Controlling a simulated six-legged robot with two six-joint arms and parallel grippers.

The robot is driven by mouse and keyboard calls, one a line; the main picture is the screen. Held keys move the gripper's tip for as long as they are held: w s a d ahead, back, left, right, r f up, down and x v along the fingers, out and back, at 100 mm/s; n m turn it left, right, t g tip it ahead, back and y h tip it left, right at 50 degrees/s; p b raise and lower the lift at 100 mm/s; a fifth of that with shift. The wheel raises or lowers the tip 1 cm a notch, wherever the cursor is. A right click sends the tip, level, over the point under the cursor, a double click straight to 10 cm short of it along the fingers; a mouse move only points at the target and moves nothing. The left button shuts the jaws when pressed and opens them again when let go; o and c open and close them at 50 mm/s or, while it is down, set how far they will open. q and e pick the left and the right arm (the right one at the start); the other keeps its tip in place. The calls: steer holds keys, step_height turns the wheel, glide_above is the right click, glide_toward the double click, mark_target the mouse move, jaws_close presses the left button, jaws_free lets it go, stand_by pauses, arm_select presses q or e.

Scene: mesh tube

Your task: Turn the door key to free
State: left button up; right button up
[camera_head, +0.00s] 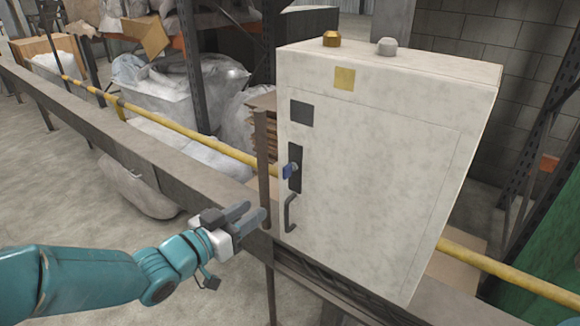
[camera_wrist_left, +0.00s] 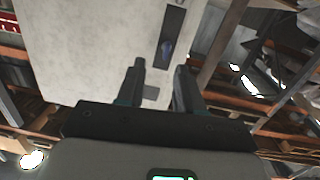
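A white cabinet (camera_head: 375,170) with a closed door stands at the right of centre in the head view. A blue door key (camera_head: 289,170) sits in a dark lock plate (camera_head: 295,155) near the door's left edge, above a grey handle (camera_head: 290,213). My left gripper (camera_head: 251,215) is left of the handle and below the key, its fingers apart and empty. In the left wrist view the cabinet (camera_wrist_left: 95,50) fills the upper left, and the key (camera_wrist_left: 167,47) shows beyond the open fingers (camera_wrist_left: 160,78). My right gripper is not in view.
A yellow pipe (camera_head: 190,133) and a grey rail (camera_head: 120,140) run past the cabinet. A thin upright post (camera_head: 263,165) stands close to the cabinet's left side, near my left gripper. Shelving with wrapped bags (camera_head: 180,85) is behind. Bare floor lies at left.

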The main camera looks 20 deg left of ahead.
mark_target(283, 170)
arm_select(q)
steer(key=shift+t+y, duration=0.3)
steer(key=shift+t, duration=0.3)
steer(key=x, duration=0.5)
steer(key=r+x, duration=0.1)
steer(key=x, duration=0.4)
steer(key=a+r+p+x, duration=0.1)
steer(key=x, duration=0.4)
steer(key=shift+w+a+r, duration=0.1)
steer(key=shift+w+r, duration=0.05)
steer(key=shift+r, duration=0.1)
jaws_close()
